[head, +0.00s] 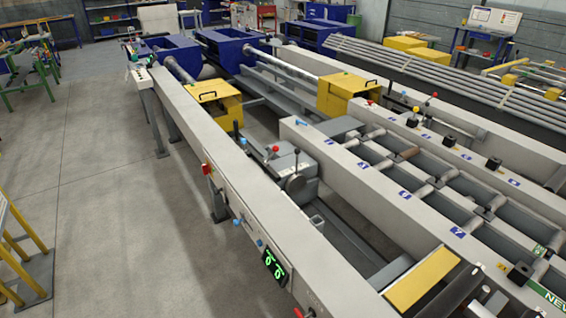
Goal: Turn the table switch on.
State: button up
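The runout table (180,107) is a long grey machine running from the upper left to the lower right. On its near side face is a black panel with green lit symbols (274,265). Blue knobs (237,222) sit on the same face, up and left of it. A red-topped part (206,169) sticks out farther along this side. A red part (299,313) shows at the bottom edge. A small control box with buttons (141,74) is at the table's far left end. I cannot tell which is the table switch or its position. My gripper is not in view.
The grey floor (110,200) left of the table is clear. A yellow railing (20,250) stands at the lower left edge. A green rack (40,75) stands at the upper left. Yellow boxes (216,100) and roller beds (440,180) fill the table's far side.

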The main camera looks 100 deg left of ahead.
aim_at(206, 171)
jog(key=u, duration=4)
jog(key=i, duration=0.7)
jog(key=u, duration=0.6)
jog(key=i, duration=2.15)
jog(key=u, duration=0.3)
